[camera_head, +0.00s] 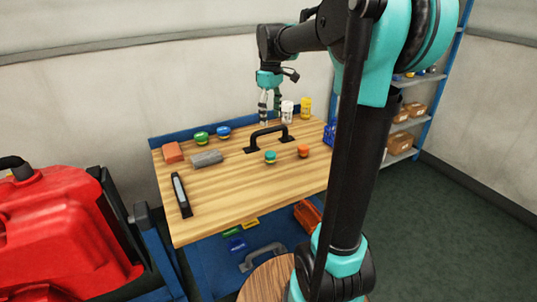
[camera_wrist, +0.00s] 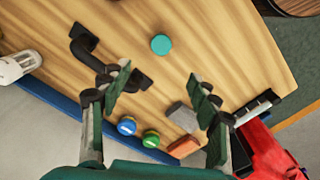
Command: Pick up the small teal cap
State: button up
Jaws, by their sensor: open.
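The small teal cap (camera_head: 270,156) is on the wooden tabletop (camera_head: 240,195), in front of the black handle. In the wrist view the teal cap (camera_wrist: 161,44) is a round teal disc at upper middle, beyond my fingertips. My gripper (camera_head: 268,103) hangs above the back of the table, behind the black handle and apart from the cap. In the wrist view my gripper (camera_wrist: 162,95) has its fingers spread wide with nothing between them.
A black handle (camera_head: 267,134) stands behind the cap, and an orange cap (camera_head: 303,150) is to its right. Green (camera_head: 201,138) and blue (camera_head: 223,132) lids, a grey block (camera_head: 206,159) and a brick-red block (camera_head: 172,152) lie left. White (camera_head: 287,111) and yellow (camera_head: 306,107) bottles stand at the back.

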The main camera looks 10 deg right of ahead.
send_over(270, 153)
jog(key=f, duration=1)
jog(key=shift+d+f, duration=0.2)
jog(key=shift+f, duration=0.1)
jog(key=shift+a+f, duration=0.15)
jog(key=shift+f, duration=2.9)
jog(key=c, duration=1)
